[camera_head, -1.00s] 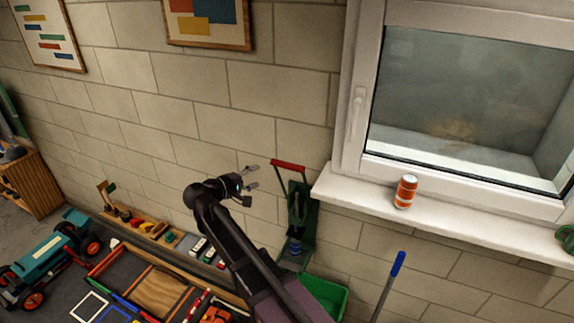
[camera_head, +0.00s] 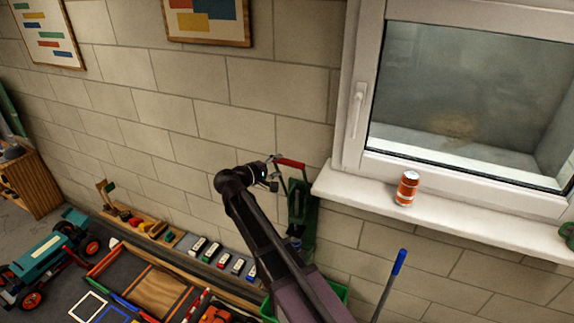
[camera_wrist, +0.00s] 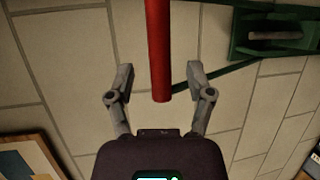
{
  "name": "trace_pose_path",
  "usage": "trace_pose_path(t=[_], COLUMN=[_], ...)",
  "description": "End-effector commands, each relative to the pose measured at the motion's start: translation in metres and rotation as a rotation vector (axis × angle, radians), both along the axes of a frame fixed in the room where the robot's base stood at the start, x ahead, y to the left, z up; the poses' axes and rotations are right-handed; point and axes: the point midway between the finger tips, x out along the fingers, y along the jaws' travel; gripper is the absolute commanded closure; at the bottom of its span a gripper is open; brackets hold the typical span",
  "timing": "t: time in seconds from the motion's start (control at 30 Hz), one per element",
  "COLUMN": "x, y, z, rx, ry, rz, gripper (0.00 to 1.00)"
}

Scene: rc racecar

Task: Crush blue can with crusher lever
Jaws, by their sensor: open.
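The green can crusher (camera_head: 302,205) is mounted on the wall below and left of the window. Its lever is raised and ends in a red handle (camera_head: 291,163). A small blue can (camera_head: 295,243) shows low in the crusher, partly hidden by my arm. My gripper (camera_head: 274,176) is at the left end of the red handle. In the wrist view, my gripper (camera_wrist: 160,78) is open, with the red handle (camera_wrist: 158,45) between its two fingers and a gap on each side. The crusher's green body (camera_wrist: 275,32) is at the upper right there.
An orange can (camera_head: 407,188) stands on the white windowsill (camera_head: 460,218) to the right. A green bin (camera_head: 336,291) is below the crusher, partly behind my arm. A blue-tipped stick (camera_head: 398,262) rises at right.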

Motion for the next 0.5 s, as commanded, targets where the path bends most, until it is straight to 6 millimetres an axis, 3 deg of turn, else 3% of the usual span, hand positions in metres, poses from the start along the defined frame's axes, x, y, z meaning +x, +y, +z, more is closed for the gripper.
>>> trace_pose_path(t=[0.2,0.5], x=[0.021,0.032], y=[-0.019,-0.029], z=[-0.006,-0.008], rx=[0.000,-0.001], ry=[0.000,0.001], rz=[-0.001,0.000], gripper=[0.32,0.32])
